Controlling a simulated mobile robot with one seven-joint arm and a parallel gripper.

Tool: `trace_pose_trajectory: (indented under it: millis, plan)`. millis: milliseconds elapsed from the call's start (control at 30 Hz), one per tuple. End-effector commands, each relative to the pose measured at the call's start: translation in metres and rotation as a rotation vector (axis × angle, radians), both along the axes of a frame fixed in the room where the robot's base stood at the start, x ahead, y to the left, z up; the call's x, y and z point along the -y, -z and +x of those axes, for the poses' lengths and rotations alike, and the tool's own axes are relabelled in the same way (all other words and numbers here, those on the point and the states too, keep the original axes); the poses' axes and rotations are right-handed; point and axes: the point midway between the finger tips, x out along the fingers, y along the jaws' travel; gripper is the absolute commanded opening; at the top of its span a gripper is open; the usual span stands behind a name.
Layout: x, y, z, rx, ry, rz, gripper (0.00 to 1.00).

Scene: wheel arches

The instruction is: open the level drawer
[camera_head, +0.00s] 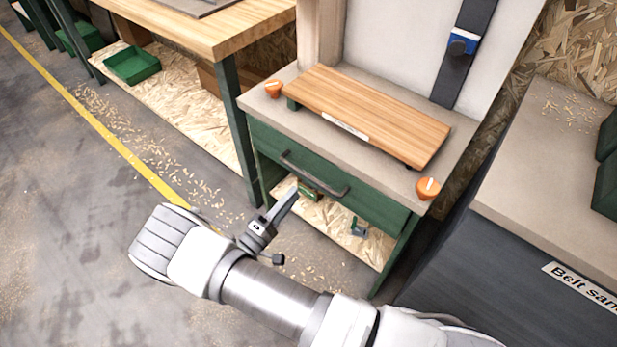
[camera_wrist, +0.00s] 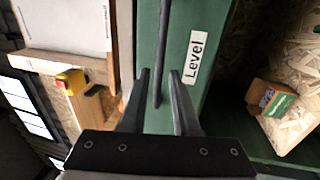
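The level drawer is the green drawer (camera_head: 375,200) under a grey bench top, and it looks shut. Its front (camera_wrist: 180,25) fills the middle of the wrist view, with a white "Level" label (camera_wrist: 195,58). Its dark bar handle (camera_head: 315,175) runs along the front; in the wrist view the handle (camera_wrist: 162,45) passes between my two fingertips. My gripper (camera_head: 292,194) is at the left part of the handle. In the wrist view my gripper (camera_wrist: 160,76) is open, with a finger on each side of the bar and gaps visible. Depth to the handle is hard to tell.
A wooden board (camera_head: 370,110) lies on the bench top between two orange knobs. An open shelf (camera_head: 340,225) with small boxes is below the drawer. A wooden workbench (camera_head: 205,30) stands left, a dark belt sander cabinet (camera_head: 530,250) right.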

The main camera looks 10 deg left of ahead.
Motion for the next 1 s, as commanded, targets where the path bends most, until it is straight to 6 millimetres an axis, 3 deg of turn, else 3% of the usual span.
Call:
trace_pose_trajectory:
  millis: [100,333,767,800,967,1000]
  plan:
    - [0.014,-0.005,0.023,0.002,0.005,0.001,0.3]
    - [0.032,-0.012,0.053,0.0,0.003,0.001,0.3]
    - [0.037,-0.015,0.063,-0.001,0.001,0.001,0.3]
    - [0.037,-0.015,0.063,0.0,0.001,0.0,0.28]
    - [0.037,-0.015,0.063,0.0,0.001,0.0,0.0]
    - [0.037,-0.015,0.063,0.0,0.001,0.0,0.0]
